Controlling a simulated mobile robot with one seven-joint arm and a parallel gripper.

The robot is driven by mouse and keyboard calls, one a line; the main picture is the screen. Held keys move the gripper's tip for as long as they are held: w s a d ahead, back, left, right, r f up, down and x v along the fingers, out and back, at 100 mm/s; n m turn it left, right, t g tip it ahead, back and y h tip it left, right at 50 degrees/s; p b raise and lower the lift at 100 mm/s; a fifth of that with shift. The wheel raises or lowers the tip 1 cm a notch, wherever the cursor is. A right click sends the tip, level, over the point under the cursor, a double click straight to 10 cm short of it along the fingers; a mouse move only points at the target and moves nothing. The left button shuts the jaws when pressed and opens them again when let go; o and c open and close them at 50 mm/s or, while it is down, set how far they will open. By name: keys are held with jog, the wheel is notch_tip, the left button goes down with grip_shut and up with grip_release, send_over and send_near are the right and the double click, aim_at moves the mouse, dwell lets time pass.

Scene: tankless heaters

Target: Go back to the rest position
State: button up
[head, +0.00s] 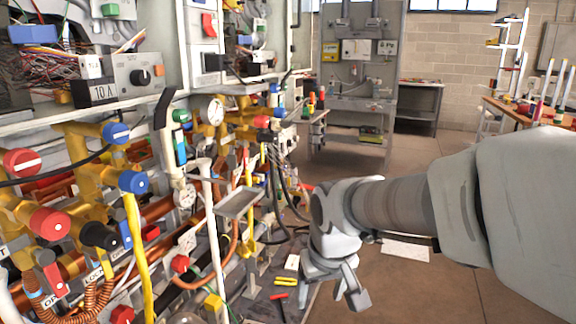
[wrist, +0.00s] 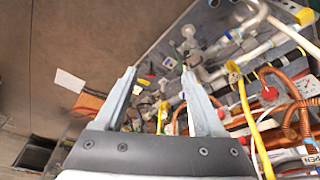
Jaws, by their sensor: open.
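My gripper (head: 335,290) hangs at the end of my grey arm in the head view, pointing down, to the right of the heater panel (head: 110,200). Its two fingers also show in the wrist view (wrist: 159,73), spread apart with nothing between them. Beyond the fingers lie small loose parts, a yellow hose (wrist: 248,115) and pipes, seen apart from the fingertips. The gripper hides part of the lower bench edge in the head view.
Pipes, red and blue valve knobs and a pressure gauge (head: 215,110) crowd the left. A grey metal stand (head: 358,105) is at the back. A table (head: 530,110) with coloured items stands at the far right. Brown floor (head: 405,285) is open below my arm.

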jog(key=s+d+r+m+t, duration=0.1)
jog(key=s+d+r, duration=0.25)
jog(key=s, duration=0.35)
jog(key=s+d+r+m+t, duration=0.2)
jog(key=s+d, duration=0.3)
jog(key=s, duration=0.2)
notch_tip(320, 180, up, 18)
jog(key=p, duration=1.8)
jog(key=shift+w+r+g+p, duration=0.25)
jog(key=shift+w+g+p, duration=0.05)
jog(key=shift+p, duration=0.05)
jog(key=shift+a, duration=0.1)
